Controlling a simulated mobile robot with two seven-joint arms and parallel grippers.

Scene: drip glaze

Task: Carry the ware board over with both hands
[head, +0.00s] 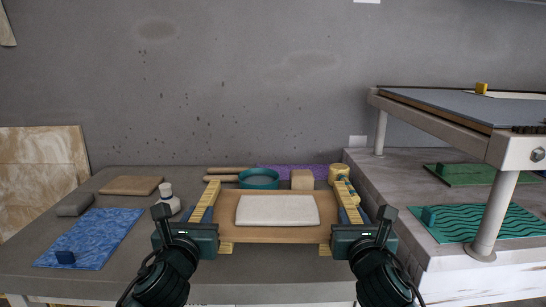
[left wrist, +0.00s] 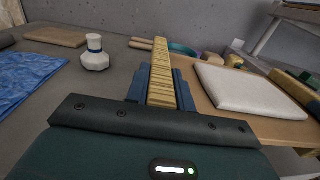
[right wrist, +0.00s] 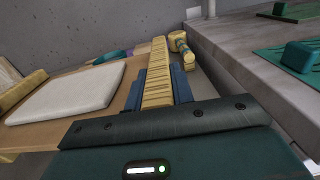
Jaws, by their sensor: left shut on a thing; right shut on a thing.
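The ware board (head: 272,235) is a flat tan wooden board in front of me, level, with a pale slab (head: 277,210) lying on it. My left gripper (head: 206,202) is shut on the board's left end, and my right gripper (head: 348,202) is shut on its right end. One ribbed yellow finger of each shows along the board's edge; the other fingers are mostly hidden. The board also shows in the left wrist view (left wrist: 262,127) and the right wrist view (right wrist: 55,137). I cannot tell whether it touches the table.
On the grey table (head: 130,270) are a blue mat (head: 95,235), a white bottle (head: 167,198), a teal bowl (head: 259,179) and a wooden block (head: 302,180). A higher grey counter (head: 400,185) on the right holds green mats (head: 490,222) and a raised rack (head: 445,115) on posts.

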